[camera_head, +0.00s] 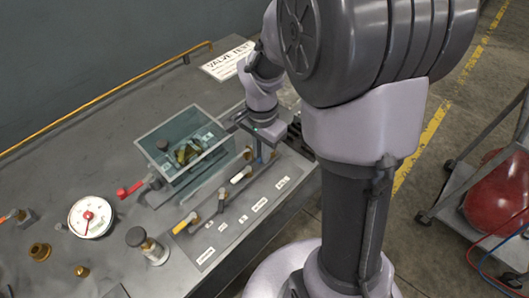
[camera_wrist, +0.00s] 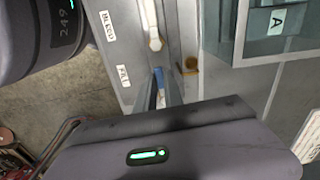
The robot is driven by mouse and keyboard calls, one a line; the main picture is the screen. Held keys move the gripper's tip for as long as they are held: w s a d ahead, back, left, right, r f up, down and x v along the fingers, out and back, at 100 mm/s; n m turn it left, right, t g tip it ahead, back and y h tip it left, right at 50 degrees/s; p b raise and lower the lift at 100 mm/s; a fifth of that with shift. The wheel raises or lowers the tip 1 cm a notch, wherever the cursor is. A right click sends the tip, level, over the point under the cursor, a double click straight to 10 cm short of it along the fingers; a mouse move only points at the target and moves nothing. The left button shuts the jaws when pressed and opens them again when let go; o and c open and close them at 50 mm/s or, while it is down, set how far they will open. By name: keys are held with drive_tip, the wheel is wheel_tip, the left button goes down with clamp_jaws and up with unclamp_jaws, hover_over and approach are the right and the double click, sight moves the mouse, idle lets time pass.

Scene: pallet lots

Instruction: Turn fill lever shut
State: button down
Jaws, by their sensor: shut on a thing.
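The fill lever (camera_wrist: 160,76) has a blue handle and sits by the label FILL (camera_wrist: 123,74) in the wrist view. My gripper (camera_wrist: 163,90) is shut on the blue handle, with a finger on each side of it. In the head view the blue handle (camera_head: 259,152) shows just below my gripper (camera_head: 262,143), at the right end of the valve row. My fingers and hand hide most of the lever, so its exact angle is hard to tell.
A white bleed lever (camera_wrist: 155,30) is beside the fill lever. A yellow lever (camera_head: 187,222) is farther left. A clear tank (camera_head: 187,165) stands behind the row. A pressure gauge (camera_head: 90,217), a red lever (camera_head: 130,189) and brass fittings (camera_head: 40,251) are at left. A cart (camera_head: 470,190) stands right.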

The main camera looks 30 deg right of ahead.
drive_tip(key=shift+w+a+m, duration=0.1)
drive_tip(key=shift+w+m, duration=0.1)
drive_tip(key=shift+m, duration=0.3)
drive_tip(key=c, duration=1.5)
unclamp_jaws()
drive_tip(key=shift+o, duration=0.2)
